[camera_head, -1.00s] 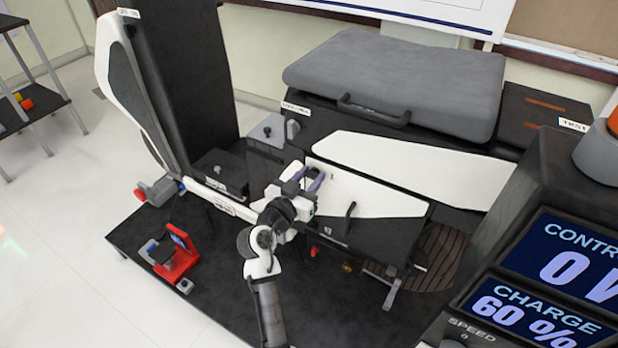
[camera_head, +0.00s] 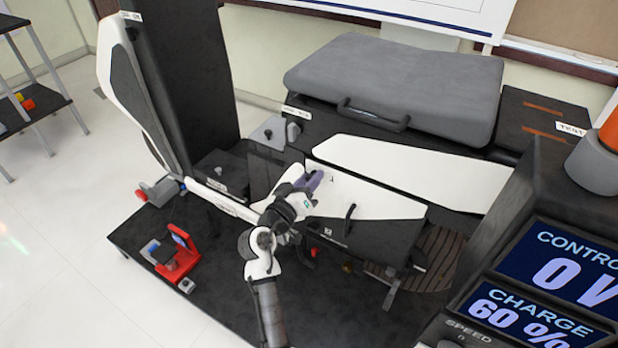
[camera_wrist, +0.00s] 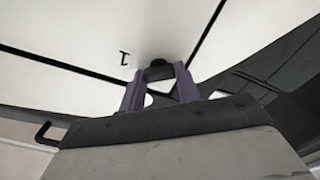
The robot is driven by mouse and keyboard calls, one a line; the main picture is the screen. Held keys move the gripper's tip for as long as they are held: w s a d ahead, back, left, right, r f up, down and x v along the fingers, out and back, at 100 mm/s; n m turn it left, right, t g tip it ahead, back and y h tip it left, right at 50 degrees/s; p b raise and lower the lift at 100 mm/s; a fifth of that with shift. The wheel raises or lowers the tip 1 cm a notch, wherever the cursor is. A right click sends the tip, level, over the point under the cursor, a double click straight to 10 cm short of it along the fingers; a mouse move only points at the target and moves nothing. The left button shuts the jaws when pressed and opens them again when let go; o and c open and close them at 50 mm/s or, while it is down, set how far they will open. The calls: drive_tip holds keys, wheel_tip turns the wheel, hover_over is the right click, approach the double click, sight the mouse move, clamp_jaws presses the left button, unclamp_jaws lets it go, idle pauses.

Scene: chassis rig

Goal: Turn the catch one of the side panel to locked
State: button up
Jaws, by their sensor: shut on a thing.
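The side panel (camera_head: 375,199) is a white and black panel lying in the middle of the rig; its white face fills the top of the wrist view (camera_wrist: 75,22). My gripper (camera_head: 314,181) has purple fingers and is at the panel's left end. In the wrist view my gripper (camera_wrist: 159,74) is shut on catch one (camera_wrist: 157,63), a small dark piece between the fingertips, beside the printed mark "1" (camera_wrist: 124,56). The fingers hide most of the catch, so its angle is hard to tell.
A black handle (camera_head: 349,213) stands up from the panel right of my gripper. A grey cushioned lid (camera_head: 395,85) lies behind. A red fixture (camera_head: 180,252) stands on the dark platform at left. A console with screens (camera_head: 550,270) takes up the right front.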

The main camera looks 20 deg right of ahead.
drive_tip(key=n+p, duration=0.3)
drive_tip(key=n, duration=0.3)
drive_tip(key=shift+a, duration=0.1)
drive_tip(key=shift+f+n+p, duration=0.1)
drive_tip(key=shift+n+p, duration=1.25)
drive_tip(key=shift+n, duration=1.15)
drive_tip(key=o, duration=1)
drive_tip(key=b+v, duration=0.3)
drive_tip(key=v, duration=1)
drive_tip(key=shift+s+a, duration=0.25)
drive_tip(key=shift+a, duration=0.05)
